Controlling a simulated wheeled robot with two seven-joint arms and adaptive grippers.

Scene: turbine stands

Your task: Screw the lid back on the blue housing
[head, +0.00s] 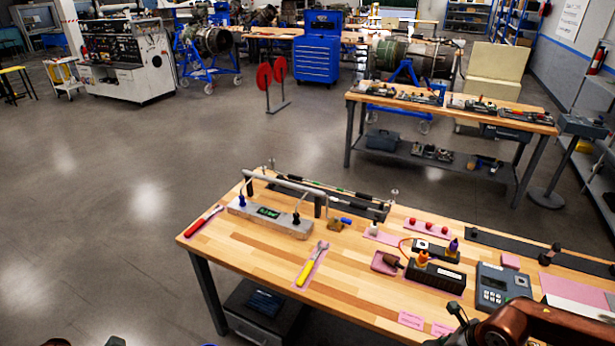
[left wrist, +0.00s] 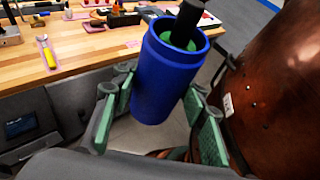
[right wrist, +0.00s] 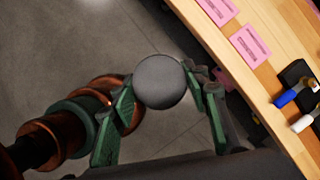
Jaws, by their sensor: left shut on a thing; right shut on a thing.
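The blue housing (left wrist: 160,85) is an open-topped cylinder, slightly tilted in the left wrist view. My left gripper (left wrist: 155,92) is shut on it, one finger on each side. A black cylindrical part (left wrist: 188,20) stands in its mouth, with a green part (left wrist: 180,43) around its foot inside. The top of the black part is cut off by the frame. My right gripper (right wrist: 160,82) is shut on a round dark grey piece (right wrist: 160,82), seen face on. I cannot tell whether this is the lid or the end of the black part. The housing does not show in the right wrist view.
Open floor (head: 110,230) lies left.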

